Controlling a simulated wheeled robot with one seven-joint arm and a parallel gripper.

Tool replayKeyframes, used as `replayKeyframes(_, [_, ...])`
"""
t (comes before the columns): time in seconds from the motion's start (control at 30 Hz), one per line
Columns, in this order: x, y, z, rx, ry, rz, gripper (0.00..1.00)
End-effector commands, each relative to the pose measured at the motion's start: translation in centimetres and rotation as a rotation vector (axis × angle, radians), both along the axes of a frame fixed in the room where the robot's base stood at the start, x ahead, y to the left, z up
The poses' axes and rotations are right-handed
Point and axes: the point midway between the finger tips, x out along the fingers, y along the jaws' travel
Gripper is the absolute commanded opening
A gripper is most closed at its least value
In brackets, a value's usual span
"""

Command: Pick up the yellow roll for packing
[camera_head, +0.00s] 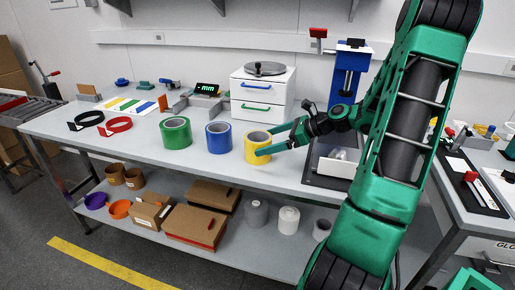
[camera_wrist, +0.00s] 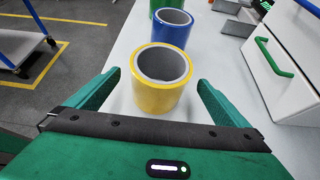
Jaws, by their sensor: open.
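The yellow roll (camera_head: 257,146) stands upright on the light grey workbench, at the right end of a row of rolls, with its grey core facing up. In the wrist view the yellow roll (camera_wrist: 160,97) sits ahead of my gripper, between the lines of its two fingers. My gripper (camera_head: 268,139) reaches in from the right in the head view, its green fingers at the roll's right side. In the wrist view my gripper (camera_wrist: 151,88) is open and empty, one finger to each side of the roll, with gaps to it.
A blue roll (camera_head: 219,137) and a green roll (camera_head: 176,132) stand left of the yellow one. A white drawer cabinet (camera_head: 262,92) is behind. A dark tray (camera_head: 330,165) lies to the right. Bench (camera_head: 110,146) surface in front of the rolls is clear.

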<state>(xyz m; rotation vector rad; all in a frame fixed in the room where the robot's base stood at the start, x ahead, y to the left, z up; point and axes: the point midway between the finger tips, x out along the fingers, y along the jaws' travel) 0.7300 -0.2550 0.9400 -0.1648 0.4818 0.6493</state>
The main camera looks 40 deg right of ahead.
Motion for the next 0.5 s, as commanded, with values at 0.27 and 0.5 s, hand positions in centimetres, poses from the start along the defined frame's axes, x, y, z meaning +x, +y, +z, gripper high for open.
replayKeyframes(0.27, [1.9, 1.7, -1.7, 0.002, 0.002, 0.003, 1.0])
replayKeyframes(0.5, [3.4, 2.7, -2.8, 0.0, 0.0, 0.001, 1.0])
